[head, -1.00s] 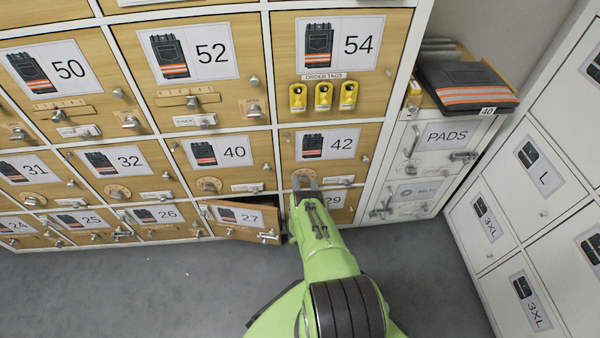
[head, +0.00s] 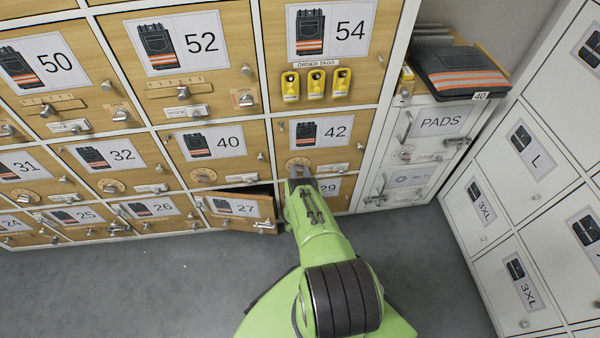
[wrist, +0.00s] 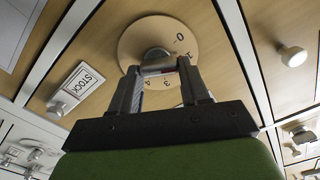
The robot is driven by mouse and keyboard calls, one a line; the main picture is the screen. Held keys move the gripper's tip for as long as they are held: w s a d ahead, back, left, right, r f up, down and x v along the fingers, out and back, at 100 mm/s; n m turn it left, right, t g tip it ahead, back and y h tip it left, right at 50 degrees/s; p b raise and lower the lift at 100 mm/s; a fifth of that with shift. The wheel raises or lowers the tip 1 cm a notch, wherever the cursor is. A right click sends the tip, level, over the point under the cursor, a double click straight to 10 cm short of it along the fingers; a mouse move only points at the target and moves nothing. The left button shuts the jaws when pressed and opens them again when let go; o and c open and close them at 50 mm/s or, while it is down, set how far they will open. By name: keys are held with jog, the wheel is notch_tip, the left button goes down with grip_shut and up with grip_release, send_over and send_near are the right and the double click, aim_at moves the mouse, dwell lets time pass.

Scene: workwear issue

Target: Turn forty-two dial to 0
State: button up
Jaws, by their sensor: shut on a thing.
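The forty-two dial is a round tan disc (head: 298,163) on the wooden 42 door (head: 362,153), below and left of its number label. In the wrist view the dial disc (wrist: 133,43) fills the upper middle, with a 0 at its upper right, a 1 below that, and further digits partly behind the fingers. My gripper (wrist: 157,66) is shut on the dial's grey knob (wrist: 155,54), with a finger on each side. In the head view my gripper (head: 300,180) reaches up to the dial from below. The knob's pointing direction is unclear.
The 27 door (head: 236,221) stands ajar, left of my arm. Yellow order tags (head: 315,84) hang on the 54 door above. A STOCK tag (wrist: 84,79) and a round knob (wrist: 293,54) flank the dial. Open grey floor (head: 150,285) lies in front.

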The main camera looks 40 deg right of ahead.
jog(key=n+p, duration=0.1)
jog(key=n, duration=0.3)
jog(key=shift+a, duration=0.1)
jog(key=shift+w+a+n, duration=0.1)
jog(key=shift+n, duration=1.6)
jog(key=o, duration=1.1)
jog(key=shift+c, duration=0.2)
jog(key=shift+f, duration=0.1)
